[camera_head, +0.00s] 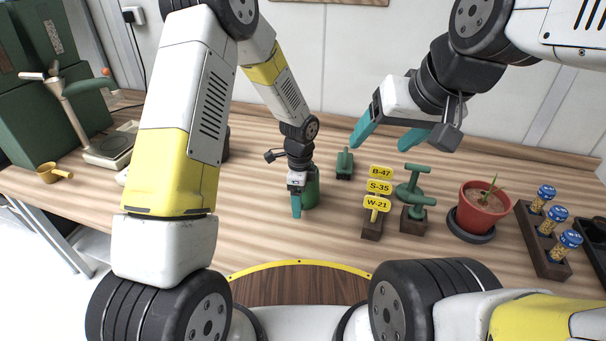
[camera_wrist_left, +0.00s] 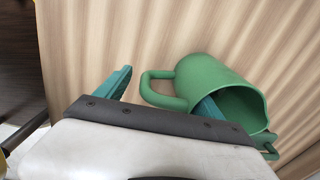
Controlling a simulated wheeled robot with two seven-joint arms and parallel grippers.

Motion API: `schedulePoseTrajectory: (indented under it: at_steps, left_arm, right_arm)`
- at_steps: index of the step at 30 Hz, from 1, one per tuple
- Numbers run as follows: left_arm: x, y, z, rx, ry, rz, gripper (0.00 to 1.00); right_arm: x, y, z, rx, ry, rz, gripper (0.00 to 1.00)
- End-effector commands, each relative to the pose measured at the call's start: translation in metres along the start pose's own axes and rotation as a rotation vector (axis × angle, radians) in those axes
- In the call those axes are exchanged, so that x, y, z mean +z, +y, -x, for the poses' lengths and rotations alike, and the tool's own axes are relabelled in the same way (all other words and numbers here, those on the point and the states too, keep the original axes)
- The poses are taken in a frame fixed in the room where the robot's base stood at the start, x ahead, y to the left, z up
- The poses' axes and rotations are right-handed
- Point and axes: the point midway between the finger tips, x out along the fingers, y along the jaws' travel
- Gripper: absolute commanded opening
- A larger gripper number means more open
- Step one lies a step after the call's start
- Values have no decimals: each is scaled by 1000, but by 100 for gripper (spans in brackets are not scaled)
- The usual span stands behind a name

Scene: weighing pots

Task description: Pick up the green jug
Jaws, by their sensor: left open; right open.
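The green jug (camera_head: 312,188) stands on the wooden table in the head view, partly hidden behind my left gripper (camera_head: 296,208). In the left wrist view the jug (camera_wrist_left: 222,82) shows its open mouth, and its loop handle points left. My left gripper (camera_wrist_left: 167,84) is open, with the handle lying between its two teal fingers in that view. One finger is left of the handle; the other overlaps the jug near its rim. I cannot tell whether it touches or is inside the mouth. My right gripper (camera_head: 380,142) is open and empty, raised above the table.
Yellow labels (camera_head: 379,187) on a wooden block, green stamp-like tools (camera_head: 413,180) and a potted plant (camera_head: 484,207) stand right of the jug. A vial rack (camera_head: 545,240) is far right.

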Motion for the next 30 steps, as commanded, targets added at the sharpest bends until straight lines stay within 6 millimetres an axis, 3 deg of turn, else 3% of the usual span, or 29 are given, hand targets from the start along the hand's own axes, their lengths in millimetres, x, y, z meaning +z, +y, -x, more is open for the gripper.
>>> schedulePoseTrajectory:
  at_steps: [4,13,24,30]
  left_arm:
    - [0,1,-18,2,0,-1,78]
    - [0,0,-22,0,0,0,76]
    - [0,0,-22,0,0,0,3]
    - [0,0,-21,-1,0,0,0]
  right_arm:
    - [0,0,0,0,0,0,72]
    - [0,0,0,0,0,0,72]
    - [0,0,0,0,0,0,72]
    - [0,0,0,0,0,0,72]
